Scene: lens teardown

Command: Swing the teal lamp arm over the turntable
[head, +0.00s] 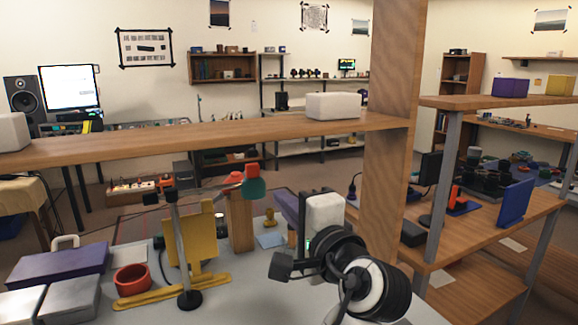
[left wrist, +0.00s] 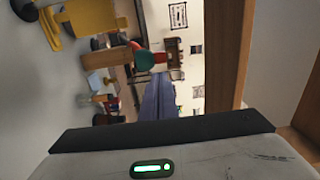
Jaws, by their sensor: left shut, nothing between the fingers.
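The teal lamp head (head: 254,189) with a red cap hangs at the end of a thin arm (head: 215,184), left of my gripper. The arm runs from a grey pole (head: 181,245) on a round black base (head: 189,299). The teal head also shows in the left wrist view (left wrist: 145,61). My left gripper (head: 303,212) is upright, shut and empty, to the right of the lamp head and apart from it. Its fingertips are hard to make out. I cannot make out a turntable in either view. My right gripper is not in view.
A yellow stand (head: 196,236), a red cup (head: 132,278) and a purple case (head: 52,263) are on the grey bench at left. A wooden shelf (head: 210,136) spans above the bench, and a wooden post (head: 390,150) stands right of my gripper.

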